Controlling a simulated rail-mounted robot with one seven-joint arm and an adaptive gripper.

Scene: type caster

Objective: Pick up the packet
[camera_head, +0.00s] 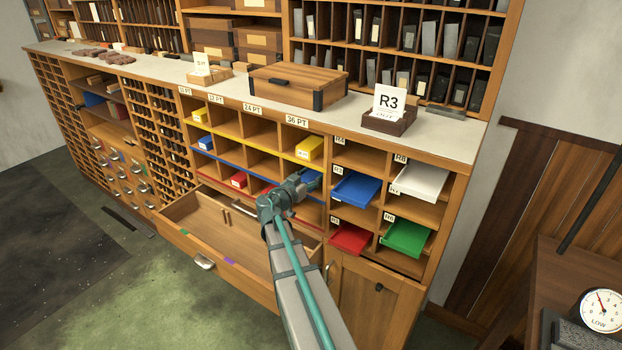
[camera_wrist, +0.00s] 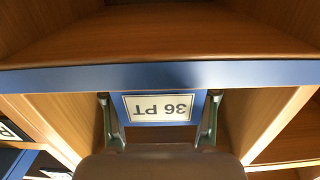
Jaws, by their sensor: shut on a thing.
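The packet (camera_wrist: 160,107) is blue with a white label reading "36 PT", upside down in the wrist view. My gripper (camera_wrist: 162,98) has one finger on each side of it and is shut on it. In the head view my gripper (camera_head: 299,187) reaches the blue row of the "36 PT" column, and a blue bit of the packet (camera_head: 312,177) shows beyond it. The packet's far part is hidden, and I cannot tell whether it rests on the shelf.
A blue shelf edge (camera_wrist: 60,78) crosses the wrist view close by the packet. A yellow packet (camera_head: 309,148) sits in the cubby above. An open drawer (camera_head: 222,237) juts out below. Blue (camera_head: 356,189), white, red and green trays stand at right.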

